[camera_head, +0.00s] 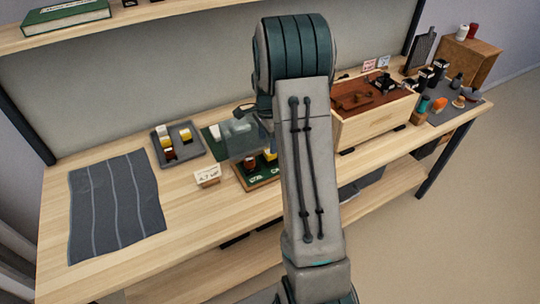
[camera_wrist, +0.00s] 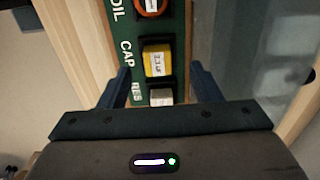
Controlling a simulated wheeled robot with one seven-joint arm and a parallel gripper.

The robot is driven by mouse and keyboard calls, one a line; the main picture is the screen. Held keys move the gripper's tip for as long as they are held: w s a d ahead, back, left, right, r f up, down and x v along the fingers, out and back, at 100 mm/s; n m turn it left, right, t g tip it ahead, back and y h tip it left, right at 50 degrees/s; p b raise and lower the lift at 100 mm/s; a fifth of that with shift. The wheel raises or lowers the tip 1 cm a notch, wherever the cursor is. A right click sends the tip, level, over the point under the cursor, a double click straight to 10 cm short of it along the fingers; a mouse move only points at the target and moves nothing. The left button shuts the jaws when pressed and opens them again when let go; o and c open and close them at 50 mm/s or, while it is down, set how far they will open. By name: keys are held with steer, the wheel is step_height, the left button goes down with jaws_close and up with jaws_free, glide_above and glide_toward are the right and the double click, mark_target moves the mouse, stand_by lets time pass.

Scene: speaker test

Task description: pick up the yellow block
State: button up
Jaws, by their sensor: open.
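In the wrist view a yellow block (camera_wrist: 157,62) with a white label sits in the "CAP" place of a green board (camera_wrist: 124,22). A pale grey block (camera_wrist: 161,96) sits in the "RES" place, nearer the gripper body. My gripper (camera_wrist: 160,70) is open, with one dark finger on each side of the board and nothing held. The yellow block lies between the fingertips in the picture; I cannot tell the height gap. In the head view a yellow block (camera_head: 270,155) shows on the green board (camera_head: 262,175), partly behind my arm. My gripper is hidden there.
A dark tray (camera_head: 190,154) with yellow and white blocks stands left of the board. A translucent box (camera_head: 240,143) stands close by. A white label card (camera_head: 207,176) is in front. A wooden box (camera_head: 372,123) stands right. A grey mat (camera_head: 115,205) covers the left.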

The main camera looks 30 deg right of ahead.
steer(key=f, duration=0.3)
steer(key=f+p, duration=0.1)
steer(key=f, duration=0.1)
steer(key=shift+s+d, duration=0.15)
steer(key=shift+d, duration=0.2)
steer(key=c, duration=1.1)
steer(key=shift+o, duration=0.2)
steer(key=shift+r, duration=0.1)
